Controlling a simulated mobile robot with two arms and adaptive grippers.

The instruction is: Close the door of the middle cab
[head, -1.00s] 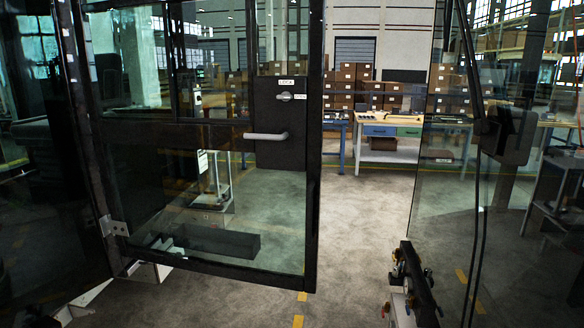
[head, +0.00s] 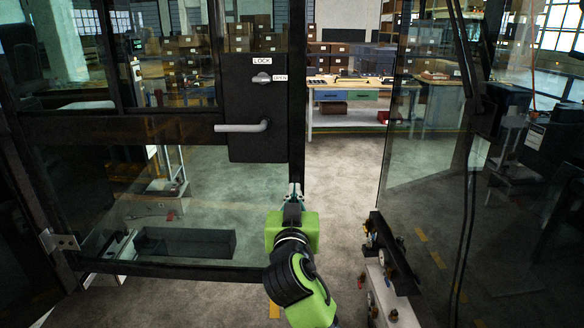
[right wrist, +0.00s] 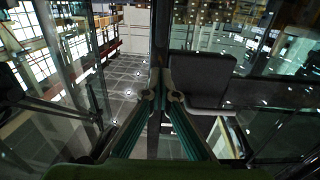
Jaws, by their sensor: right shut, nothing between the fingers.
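The cab door (head: 140,130) has a black frame and clear glass panes. It stands ajar, hinged at the left (head: 60,240), with a gap between its free edge and the right-hand glass. A black lock box (head: 255,105) with a grey lever handle (head: 242,127) sits near that free edge. My right gripper (head: 294,188) is shut and empty, low at the door's free-edge upright. In the right wrist view its fingers (right wrist: 161,90) meet in front of a dark upright bar; I cannot tell whether they touch it. My left gripper is not in view.
A black latch-like fitting (head: 390,260) stands at the lower right, across the opening. Dark cables and a wiper-like arm (head: 468,60) hang before the right glass. Beyond are a workbench (head: 350,95) with drawers, stacked boxes and open grey floor.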

